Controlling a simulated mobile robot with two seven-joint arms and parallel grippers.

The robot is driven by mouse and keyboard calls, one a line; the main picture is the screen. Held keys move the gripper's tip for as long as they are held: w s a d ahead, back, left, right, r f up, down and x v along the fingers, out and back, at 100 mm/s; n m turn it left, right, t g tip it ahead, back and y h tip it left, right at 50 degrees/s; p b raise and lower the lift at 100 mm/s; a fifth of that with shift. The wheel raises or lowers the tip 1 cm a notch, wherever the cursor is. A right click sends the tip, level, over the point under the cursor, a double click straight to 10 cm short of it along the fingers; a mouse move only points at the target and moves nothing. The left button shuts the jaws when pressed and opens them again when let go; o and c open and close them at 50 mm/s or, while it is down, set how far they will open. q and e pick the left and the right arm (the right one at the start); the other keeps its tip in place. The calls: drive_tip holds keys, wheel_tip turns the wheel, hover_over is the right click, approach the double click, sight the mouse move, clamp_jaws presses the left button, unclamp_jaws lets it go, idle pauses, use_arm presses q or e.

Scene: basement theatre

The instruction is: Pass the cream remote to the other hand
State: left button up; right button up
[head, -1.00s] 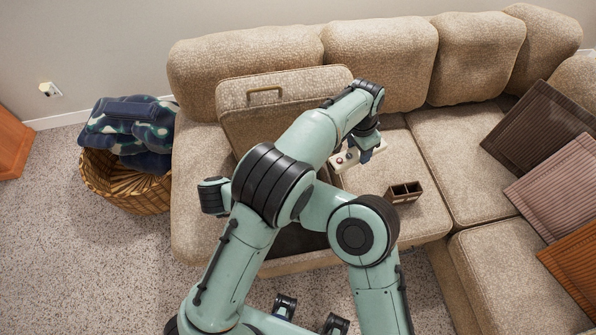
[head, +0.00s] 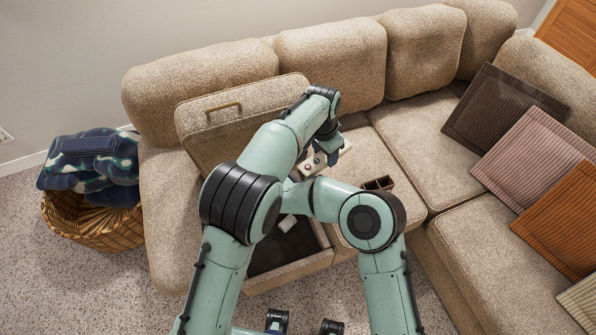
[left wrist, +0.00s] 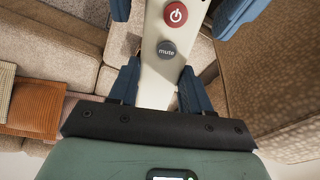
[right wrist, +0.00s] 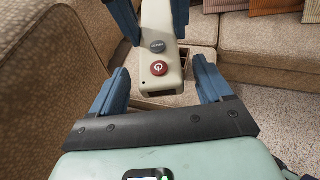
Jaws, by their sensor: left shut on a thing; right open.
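The cream remote (head: 311,167), with a red power button and a grey mute button, is held in the air over the sofa. My left gripper (head: 329,152) is shut on it; in the left wrist view the remote (left wrist: 163,72) runs between the left fingers (left wrist: 158,88). In the right wrist view the power-button end of the remote (right wrist: 160,80) sits between the spread fingers of my right gripper (right wrist: 160,88), with gaps at both sides. The right fingers (left wrist: 178,12) also show at the top of the left wrist view. In the head view my arms hide the right gripper.
A sofa seat lid with a handle (head: 223,108) is raised over an open storage box (head: 285,272), where a small pale thing (head: 288,223) shows. A dark divided caddy (head: 378,184) stands on the seat. A wicker basket (head: 105,232) with a blanket is left; cushions (head: 505,108) are right.

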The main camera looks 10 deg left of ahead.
drive_tip(key=c, duration=1)
use_arm(q)
drive_tip(key=o, duration=1.2)
drive_tip(key=shift+c, duration=0.2)
use_arm(e)
drive_tip(key=shift+c, duration=0.4)
use_arm(q)
drive_tip(key=shift+r, duration=0.15)
